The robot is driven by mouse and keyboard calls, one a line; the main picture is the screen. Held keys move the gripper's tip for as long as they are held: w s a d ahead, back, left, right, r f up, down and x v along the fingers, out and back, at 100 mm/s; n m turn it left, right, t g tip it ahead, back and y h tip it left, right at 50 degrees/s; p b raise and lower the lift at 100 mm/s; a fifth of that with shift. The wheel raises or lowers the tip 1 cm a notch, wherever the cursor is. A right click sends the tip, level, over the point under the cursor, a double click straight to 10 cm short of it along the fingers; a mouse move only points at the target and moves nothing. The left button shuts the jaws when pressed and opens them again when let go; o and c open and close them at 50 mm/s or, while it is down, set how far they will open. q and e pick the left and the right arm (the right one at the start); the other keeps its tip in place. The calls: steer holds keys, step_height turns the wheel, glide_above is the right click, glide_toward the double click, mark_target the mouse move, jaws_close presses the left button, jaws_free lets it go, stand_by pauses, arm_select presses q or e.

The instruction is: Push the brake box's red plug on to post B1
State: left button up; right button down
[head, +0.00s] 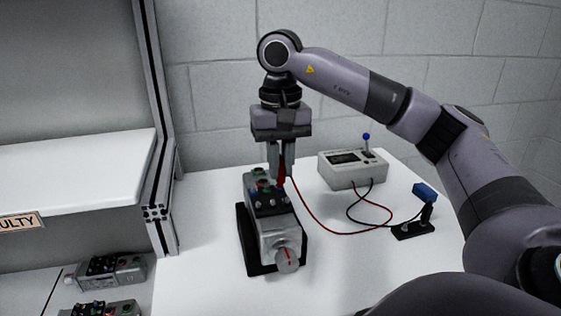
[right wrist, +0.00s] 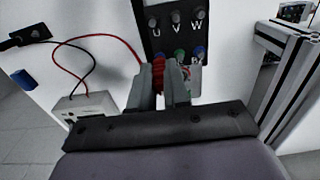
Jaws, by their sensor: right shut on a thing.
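The servo motor (head: 262,222) is a grey block with a shaft disc facing front, lying in a black cradle on the white table. Its terminal face shows in the right wrist view (right wrist: 166,38), with posts marked U, V and W and a second row with a green post (right wrist: 180,54) and a blue post. My right gripper (head: 281,175) points down at its far end, shut on the red plug (right wrist: 158,72). The plug is close to the second row. I cannot tell whether it touches a post, and no B1 label is readable. My left gripper is out of view.
The brake box (head: 340,175), beige with a blue-knobbed lever, stands behind right. Its red lead (head: 330,232) curves across the table to the plug. Other motors (head: 112,270) lie at left, beyond a metal post.

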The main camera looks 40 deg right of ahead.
steer(key=shift+f, duration=0.15)
stand_by(0.7)
steer(key=c, duration=1)
jaws_free()
step_height(320, 180, up, 5)
steer(key=p, duration=0.4)
steer(key=shift+f, duration=0.15)
steer(key=shift+r+p, duration=0.4)
steer(key=shift+r, duration=0.8)
